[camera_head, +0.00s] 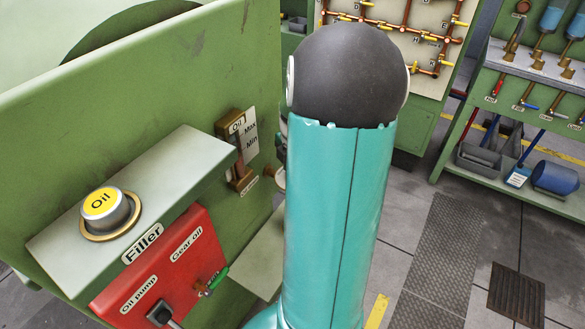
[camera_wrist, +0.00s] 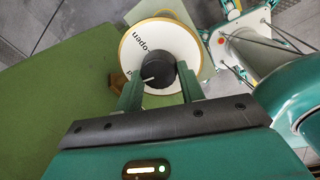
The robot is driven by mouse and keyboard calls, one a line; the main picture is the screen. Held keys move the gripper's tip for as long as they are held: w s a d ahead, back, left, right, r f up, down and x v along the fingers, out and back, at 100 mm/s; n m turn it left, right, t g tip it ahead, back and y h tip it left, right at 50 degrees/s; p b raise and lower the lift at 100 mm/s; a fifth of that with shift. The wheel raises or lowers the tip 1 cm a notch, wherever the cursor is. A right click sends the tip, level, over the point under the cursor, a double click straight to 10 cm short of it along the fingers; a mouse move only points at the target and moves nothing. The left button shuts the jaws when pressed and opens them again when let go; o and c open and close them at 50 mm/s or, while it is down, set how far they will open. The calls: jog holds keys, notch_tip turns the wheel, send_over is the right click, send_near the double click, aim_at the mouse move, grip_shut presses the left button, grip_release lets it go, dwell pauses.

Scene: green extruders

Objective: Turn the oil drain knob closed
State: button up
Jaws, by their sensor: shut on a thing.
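The oil drain knob (camera_wrist: 158,66) is black and sits at the middle of a round white dial (camera_wrist: 188,48) with a tan rim. A white mark on the knob points to the lower left in the wrist view. The dial's word "open" appears upside down above the knob, and another label at its left edge is only partly readable. My gripper (camera_wrist: 159,84) has its two green fingers on either side of the knob and is shut on it. In the head view my teal arm hides the gripper and the knob.
The green machine wall (camera_head: 185,75) rises left, with an oil level gauge (camera_head: 238,150), a filler shelf (camera_head: 165,170) with a yellow Oil cap (camera_head: 103,203), and a red panel (camera_head: 168,272) with levers. Shelves of tools (camera_head: 530,110) stand right. The floor between (camera_head: 430,250) is clear.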

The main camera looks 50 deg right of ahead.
jog(key=shift+n, duration=1.1)
jog(key=o, duration=1)
jog(key=shift+c, duration=0.2)
notch_tip(320, 180, up, 14)
jog(key=shift+s, duration=0.45)
jog(key=shift+f, duration=0.1)
